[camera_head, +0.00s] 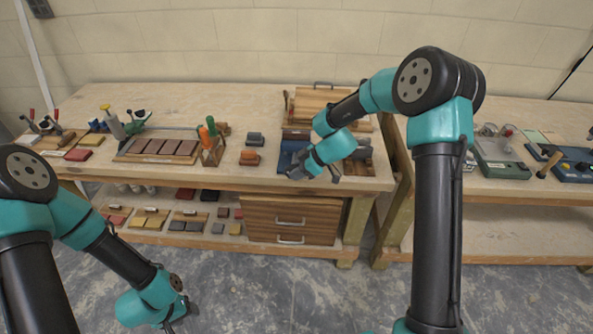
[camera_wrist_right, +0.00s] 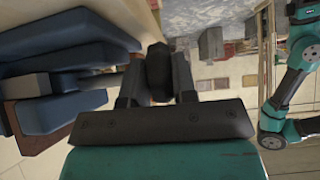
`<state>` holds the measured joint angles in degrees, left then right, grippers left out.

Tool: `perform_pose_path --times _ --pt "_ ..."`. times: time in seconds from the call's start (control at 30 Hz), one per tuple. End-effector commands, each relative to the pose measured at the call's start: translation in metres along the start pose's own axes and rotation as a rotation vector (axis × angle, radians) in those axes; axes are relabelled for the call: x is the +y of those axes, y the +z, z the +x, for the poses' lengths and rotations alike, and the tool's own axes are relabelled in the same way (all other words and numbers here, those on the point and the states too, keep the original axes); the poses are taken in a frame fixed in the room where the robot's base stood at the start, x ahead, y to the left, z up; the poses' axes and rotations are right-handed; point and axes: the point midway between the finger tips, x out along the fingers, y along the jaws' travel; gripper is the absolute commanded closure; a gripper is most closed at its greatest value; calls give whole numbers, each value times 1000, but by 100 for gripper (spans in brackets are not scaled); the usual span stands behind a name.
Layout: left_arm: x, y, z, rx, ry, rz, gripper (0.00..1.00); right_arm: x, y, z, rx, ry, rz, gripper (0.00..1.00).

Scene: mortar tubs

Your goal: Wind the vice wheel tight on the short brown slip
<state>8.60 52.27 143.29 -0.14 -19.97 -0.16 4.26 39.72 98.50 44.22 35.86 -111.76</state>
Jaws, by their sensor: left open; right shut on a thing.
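The blue vice (camera_head: 293,148) is at the front right of the left bench, partly hidden behind my right arm. In the right wrist view its blue jaws (camera_wrist_right: 70,50) fill the left side, with a grey bar between them. My right gripper (camera_head: 300,173) is at the vice's front. In the right wrist view my right gripper (camera_wrist_right: 157,85) is shut on a dark rounded piece, seemingly the vice wheel (camera_wrist_right: 158,70). A brown block edge (camera_wrist_right: 25,130) shows by the jaws; I cannot tell whether it is the slip. My left gripper (camera_head: 183,318) is open and empty, low before the bench.
A tray of brown slips (camera_head: 160,147) and a rack of orange- and green-handled tools (camera_head: 211,143) stand to the left. Boards (camera_head: 320,100) lie behind the vice. A drawer unit (camera_head: 292,220) is below.

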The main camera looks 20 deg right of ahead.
Motion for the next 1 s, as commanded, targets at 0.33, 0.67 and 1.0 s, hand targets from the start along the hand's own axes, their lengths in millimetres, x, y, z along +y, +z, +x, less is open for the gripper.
perform_pose_path --times 0.33,0.67,1.0 --pt "0 0 0 0 0 0 50 -5 5 4 229 -14 8 98" --pt "0 0 0 0 0 0 50 -6 8 7 461 -15 5 97" --pt "0 0 0 0 0 0 50 -6 7 8 563 -18 3 95"
